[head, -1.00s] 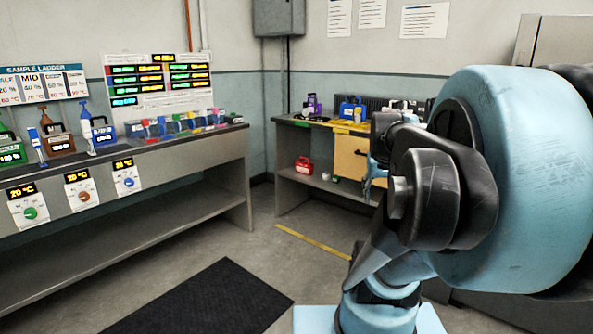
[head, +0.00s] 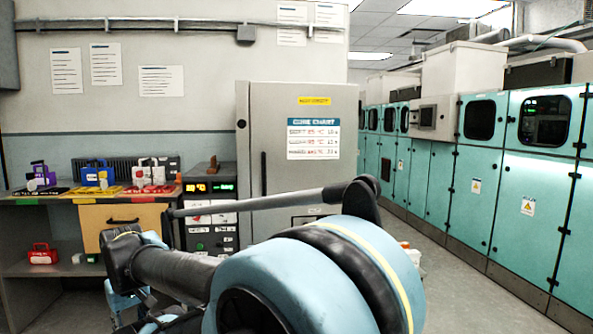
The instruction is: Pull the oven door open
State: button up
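The oven appears to be the tall grey cabinet (head: 300,115) in the middle of the head view. It has a yellow label and a cure chart (head: 313,138) on its front. Its door looks shut, with a dark vertical handle (head: 263,178) near the left edge. A control panel (head: 209,188) with red and green displays stands to its left. My blue and black arm covers the lower part of the cabinet. I cannot make out my gripper or its fingers.
A bench (head: 35,200) with several coloured modules stands at the left, with a red case (head: 42,254) on its lower shelf. A wooden drawer front (head: 128,218) is beside it. Teal cabinets (head: 520,205) line the right wall. Grey floor (head: 452,285) is free before them.

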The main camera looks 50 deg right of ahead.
aim_at(304, 136)
jog(key=z, duration=1.75)
